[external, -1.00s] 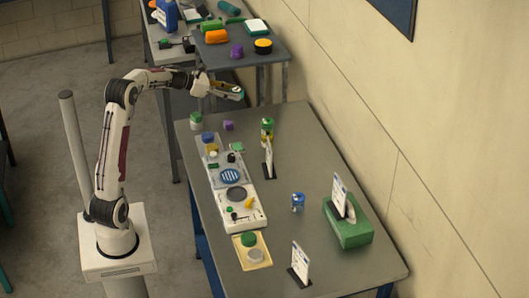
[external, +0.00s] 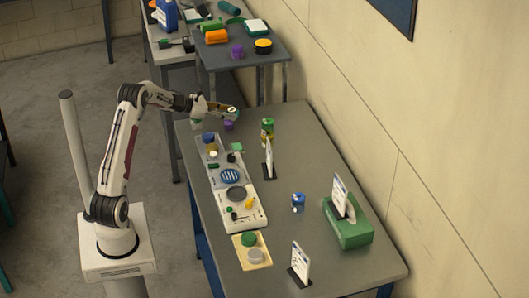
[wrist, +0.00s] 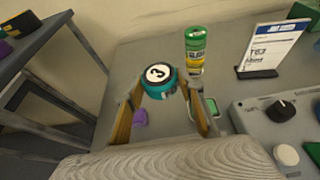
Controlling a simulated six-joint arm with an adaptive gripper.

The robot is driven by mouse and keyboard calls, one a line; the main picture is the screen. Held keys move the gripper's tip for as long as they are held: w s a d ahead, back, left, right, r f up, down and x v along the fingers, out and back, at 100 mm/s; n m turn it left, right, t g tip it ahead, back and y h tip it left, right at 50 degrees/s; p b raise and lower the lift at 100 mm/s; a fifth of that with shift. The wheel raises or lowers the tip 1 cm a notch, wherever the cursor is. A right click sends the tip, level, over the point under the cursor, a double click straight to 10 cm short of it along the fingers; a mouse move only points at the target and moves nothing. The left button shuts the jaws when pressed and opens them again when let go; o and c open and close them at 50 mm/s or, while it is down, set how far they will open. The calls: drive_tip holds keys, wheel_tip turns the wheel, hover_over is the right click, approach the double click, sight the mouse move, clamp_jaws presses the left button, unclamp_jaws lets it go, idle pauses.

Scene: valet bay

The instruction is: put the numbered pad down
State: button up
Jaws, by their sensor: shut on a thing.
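The numbered pad (wrist: 158,88) is a round teal puck with a white top bearing a black number that looks like 3. It also shows small at the end of my arm in the external view (external: 233,110). My gripper (wrist: 160,90) is shut on the pad, with one finger on each side of it. In the external view my gripper (external: 228,109) is above the far left end of the grey table (external: 310,150). The pad appears held above the tabletop.
A purple knob-like piece (wrist: 140,117) is below the pad. A green-topped can (wrist: 195,48) and a sign card (wrist: 268,50) stand nearby. A white control panel (external: 250,216) lies along the table's left side. The tabletop's middle is mostly clear.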

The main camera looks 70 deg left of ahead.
drive_tip(key=shift+f, duration=0.1)
hover_over(229, 140)
drive_tip(key=shift+a+f, duration=0.2)
drive_tip(key=shift+f, duration=2.85)
drive_tip(key=shift+f, duration=0.1)
drive_tip(key=shift+f, duration=1.75)
drive_tip(key=shift+f, duration=0.6)
drive_tip(key=o, duration=0.9)
drive_tip(key=shift+r, duration=0.1)
